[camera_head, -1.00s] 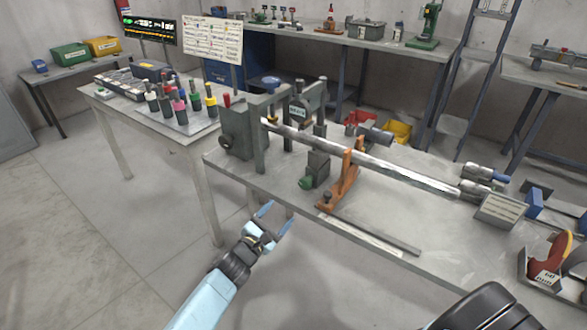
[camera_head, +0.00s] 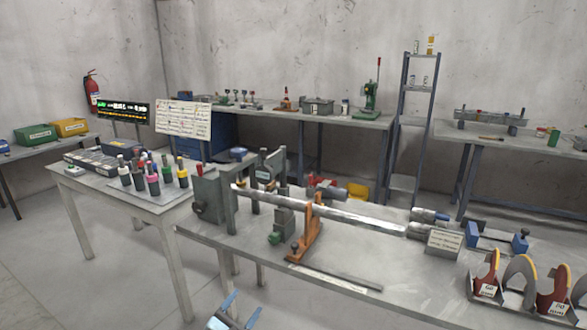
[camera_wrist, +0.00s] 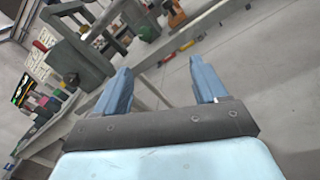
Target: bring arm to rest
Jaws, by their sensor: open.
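My gripper (camera_head: 238,310) is at the bottom edge of the head view, in front of the near edge of the grey workbench (camera_head: 340,272). Its two blue fingers are apart with nothing between them. The wrist view also shows my gripper (camera_wrist: 160,88) open and empty, with grey floor beyond the fingers. The rest of my arm is out of the head view. On the workbench, a long metal shaft (camera_head: 330,213) lies across a grey headstock (camera_head: 212,200) and an orange rest (camera_head: 306,232).
A side table (camera_head: 95,183) at left carries several coloured-cap bottles (camera_head: 153,180). Open floor (camera_head: 110,275) lies at lower left. A shelf ladder (camera_head: 405,125) stands at the back.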

